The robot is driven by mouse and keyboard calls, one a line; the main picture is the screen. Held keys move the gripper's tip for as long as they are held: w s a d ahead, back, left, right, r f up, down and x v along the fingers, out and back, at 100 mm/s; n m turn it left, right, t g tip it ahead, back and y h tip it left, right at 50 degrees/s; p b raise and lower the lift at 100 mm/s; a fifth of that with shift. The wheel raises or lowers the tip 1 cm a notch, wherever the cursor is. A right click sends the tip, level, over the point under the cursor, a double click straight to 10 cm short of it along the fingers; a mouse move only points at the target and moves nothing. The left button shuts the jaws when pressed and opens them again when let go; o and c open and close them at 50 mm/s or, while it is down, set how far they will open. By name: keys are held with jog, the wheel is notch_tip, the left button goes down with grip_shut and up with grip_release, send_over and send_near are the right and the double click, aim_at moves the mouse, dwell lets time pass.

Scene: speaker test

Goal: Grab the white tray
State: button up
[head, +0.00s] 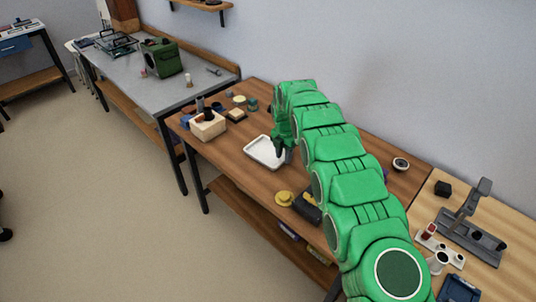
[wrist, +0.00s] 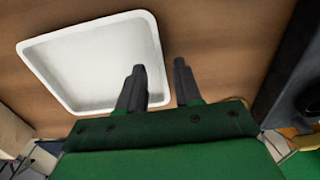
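The white tray (head: 262,153) lies flat on the brown wooden table in the head view. It is a shallow square tray with a raised rim, and it looks empty. In the wrist view the tray (wrist: 90,60) fills the upper left. My gripper (head: 281,147) is above the table at the tray's right side in the head view. In the wrist view my gripper (wrist: 159,75) is open, with two dark fingers apart. The left finger overlaps the tray's right part, and the right finger is over bare wood beyond the right rim.
A yellow round object (head: 285,198) lies near the table's front edge. A grey stand (head: 470,225) is on the lighter table at right. The wall is close behind.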

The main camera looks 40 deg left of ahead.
jog(key=shift+f, duration=0.7)
grip_shut()
jog(key=shift+r, duration=0.1)
jog(key=shift+r, duration=1.5)
jog(key=shift+s+d+r, duration=0.15)
jog(key=shift+d+r, duration=0.1)
jog(key=shift+r, duration=0.1)
jog(key=shift+s+d+r, duration=0.3)
jog(key=shift+r, duration=0.05)
jog(key=s+d+r, duration=0.8)
jog(key=d, duration=0.1)
jog(key=shift+d+r, duration=0.2)
jog(key=shift+d, duration=0.1)
